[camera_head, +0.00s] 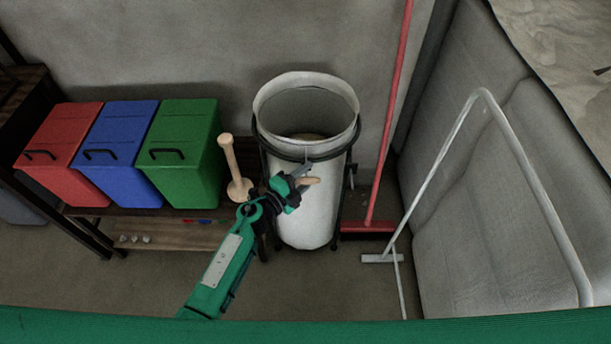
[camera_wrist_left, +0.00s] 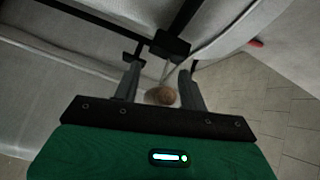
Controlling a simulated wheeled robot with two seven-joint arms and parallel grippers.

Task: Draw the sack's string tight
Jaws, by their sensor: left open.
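The sack (camera_head: 318,215) is tall and pale, stands upright with its mouth wide open, and hangs in a dark ring stand (camera_head: 352,140). A light wooden toggle (camera_head: 309,181) hangs at its front, below the ring. It also shows in the left wrist view (camera_wrist_left: 160,96), on a thin pale string (camera_wrist_left: 166,70). My left gripper (camera_head: 303,175) is at the sack's front, with its open fingers on either side of the toggle. I cannot tell whether a finger touches it. My right gripper is not in view.
Red (camera_head: 68,150), blue (camera_head: 118,150) and green (camera_head: 182,150) lidded bins stand on a wooden bench at the left. A wooden plunger-shaped tool (camera_head: 232,165) stands beside the sack. A red pole (camera_head: 390,110) and a white tubular frame (camera_head: 440,150) stand at the right.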

